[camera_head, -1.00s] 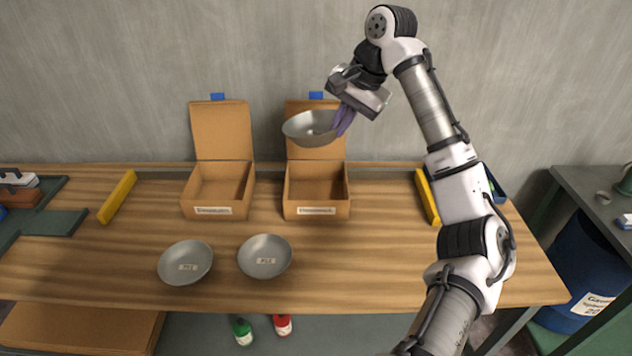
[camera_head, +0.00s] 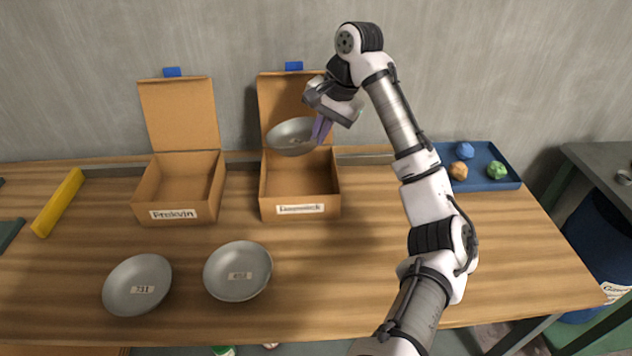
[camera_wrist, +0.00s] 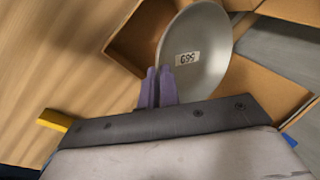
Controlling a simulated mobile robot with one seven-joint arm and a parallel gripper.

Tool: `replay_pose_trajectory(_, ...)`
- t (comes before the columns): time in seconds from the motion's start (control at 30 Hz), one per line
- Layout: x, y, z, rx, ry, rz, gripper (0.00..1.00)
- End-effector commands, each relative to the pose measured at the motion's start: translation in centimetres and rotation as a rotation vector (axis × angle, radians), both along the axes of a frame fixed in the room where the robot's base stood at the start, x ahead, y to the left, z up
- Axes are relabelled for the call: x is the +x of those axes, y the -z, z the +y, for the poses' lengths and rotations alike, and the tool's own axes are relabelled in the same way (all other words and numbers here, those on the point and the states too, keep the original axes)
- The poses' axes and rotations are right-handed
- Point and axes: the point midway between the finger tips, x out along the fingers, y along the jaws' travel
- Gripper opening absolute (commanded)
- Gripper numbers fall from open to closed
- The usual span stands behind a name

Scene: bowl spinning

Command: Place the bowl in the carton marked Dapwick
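My gripper (camera_head: 320,130) is shut on the rim of a grey metal bowl (camera_head: 291,138) and holds it tilted in the air. In the wrist view, my purple fingers (camera_wrist: 157,87) pinch the near rim of the bowl (camera_wrist: 205,42), which has a small number label inside. The bowl appears over the back part of the right open carton (camera_head: 275,207), in front of its raised lid. That carton's front label is blurred but looks like Dapwick. The bowl hides part of the lid. The left open carton (camera_head: 180,213) is marked something like Prekvin.
Two more grey bowls, one left (camera_head: 137,285) and one right (camera_head: 238,271), sit on the table in front of the cartons. A yellow bar (camera_head: 59,203) lies at left. A blue tray (camera_head: 483,184) with coloured lumps stands at right.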

Motion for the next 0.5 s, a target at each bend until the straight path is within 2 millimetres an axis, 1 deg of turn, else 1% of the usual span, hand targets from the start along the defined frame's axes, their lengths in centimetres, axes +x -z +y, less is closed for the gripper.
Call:
replay_pose_trajectory(0.03, 0.0, 1.5, 0.1, 0.006, 0.0, 0.004, 0.0)
replay_pose_trajectory(0.1, -0.1, 3.3, 0.0, 0.004, 0.0, 0.003, 0.0)
replay_pose_trajectory(0.2, -0.1, 5.7, 0.0, 0.004, 0.002, 0.002, 0.0)
replay_pose_trajectory(0.3, 0.0, 7.7, -0.1, 0.001, 0.002, 0.001, 0.0)
replay_pose_trajectory(0.4, 0.0, 8.9, -0.1, 0.0, 0.002, 0.001, 0.0)
replay_pose_trajectory(0.5, 0.0, 9.5, 0.0, 0.001, 0.001, -0.001, 0.0)
